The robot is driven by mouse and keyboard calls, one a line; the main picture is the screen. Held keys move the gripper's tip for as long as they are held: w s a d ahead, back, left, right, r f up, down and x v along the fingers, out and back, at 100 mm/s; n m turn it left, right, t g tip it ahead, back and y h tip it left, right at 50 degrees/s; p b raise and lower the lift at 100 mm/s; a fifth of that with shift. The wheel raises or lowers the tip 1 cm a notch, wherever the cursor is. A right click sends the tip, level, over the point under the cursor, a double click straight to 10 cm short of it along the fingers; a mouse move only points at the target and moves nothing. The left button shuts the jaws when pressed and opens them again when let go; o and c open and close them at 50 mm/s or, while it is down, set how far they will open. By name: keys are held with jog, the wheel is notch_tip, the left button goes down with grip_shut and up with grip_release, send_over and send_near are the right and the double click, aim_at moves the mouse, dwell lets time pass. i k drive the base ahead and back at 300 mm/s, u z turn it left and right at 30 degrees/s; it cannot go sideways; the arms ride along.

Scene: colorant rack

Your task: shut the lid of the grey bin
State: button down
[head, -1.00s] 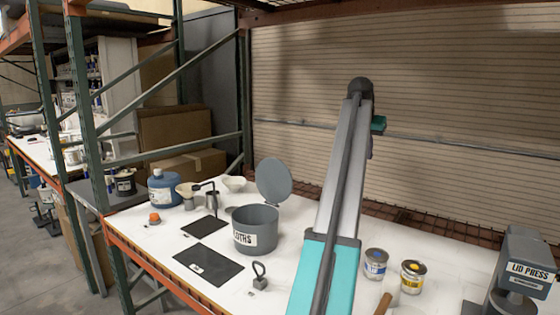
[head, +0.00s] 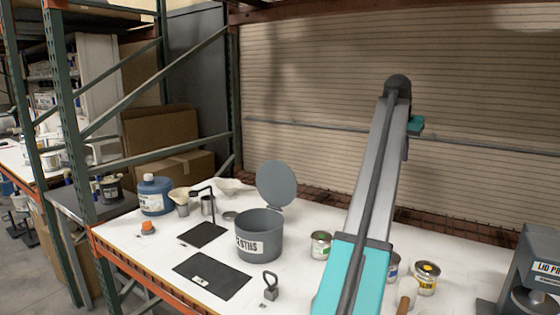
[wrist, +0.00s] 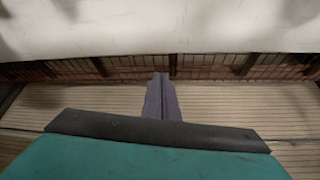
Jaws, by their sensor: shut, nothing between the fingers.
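The grey bin (head: 262,243) stands on the white bench in the head view, with a label partly reading "OTHS" on its front. Its round grey lid (head: 276,184) is open, standing up at the bin's back edge. My gripper (head: 404,149) is high up and to the right of the bin, well apart from the lid and partly hidden behind my arm. In the wrist view its purple fingers (wrist: 162,97) are together and empty. The bin and lid do not show in the wrist view.
Black mats (head: 212,276) and a weight with a ring handle (head: 271,287) lie before the bin. A blue bottle (head: 156,195) stands left. Rack posts frame the bench.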

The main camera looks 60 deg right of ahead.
aim_at(276, 184)
jog(key=z, duration=0.1)
jog(key=i, duration=0.9)
jog(key=u, duration=0.3)
